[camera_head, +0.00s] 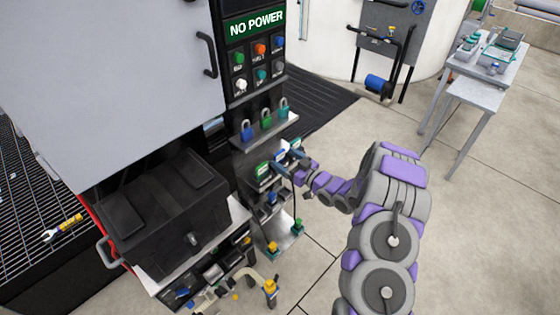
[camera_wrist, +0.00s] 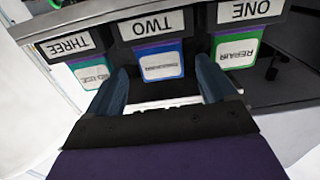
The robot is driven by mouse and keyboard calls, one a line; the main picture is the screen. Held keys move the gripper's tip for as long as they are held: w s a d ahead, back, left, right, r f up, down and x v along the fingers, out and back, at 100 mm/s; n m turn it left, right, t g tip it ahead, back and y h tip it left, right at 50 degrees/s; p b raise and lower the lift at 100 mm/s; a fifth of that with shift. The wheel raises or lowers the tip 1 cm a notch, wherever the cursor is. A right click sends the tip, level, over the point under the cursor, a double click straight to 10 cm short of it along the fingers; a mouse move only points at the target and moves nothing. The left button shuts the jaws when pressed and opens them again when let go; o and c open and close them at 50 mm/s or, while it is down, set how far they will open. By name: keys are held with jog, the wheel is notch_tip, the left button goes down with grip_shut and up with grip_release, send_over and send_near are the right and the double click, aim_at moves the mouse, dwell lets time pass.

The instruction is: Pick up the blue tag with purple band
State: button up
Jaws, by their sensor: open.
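The blue tag with a purple band (camera_wrist: 162,63) hangs under the label TWO, which reads upside down in the wrist view. The purple band runs along its upper edge and a white panel lies below. My gripper (camera_wrist: 163,72) is open, with one dark blue finger on each side of the tag. Whether the fingers touch it, I cannot tell. In the head view my gripper (camera_head: 290,157) reaches the tag holders on the dark panel, where the arm end partly hides the tags.
In the wrist view, a green tag (camera_wrist: 92,74) hangs under THREE and a green REPAIR tag (camera_wrist: 237,50) under ONE, close on either side. Above in the head view are padlocks (camera_head: 266,119) on a shelf. A black case (camera_head: 164,210) stands left.

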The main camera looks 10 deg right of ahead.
jog(key=shift+w+a, duration=0.5)
jog(key=shift+c, duration=0.2)
jog(key=shift+d, duration=0.2)
jog(key=c, duration=1.1)
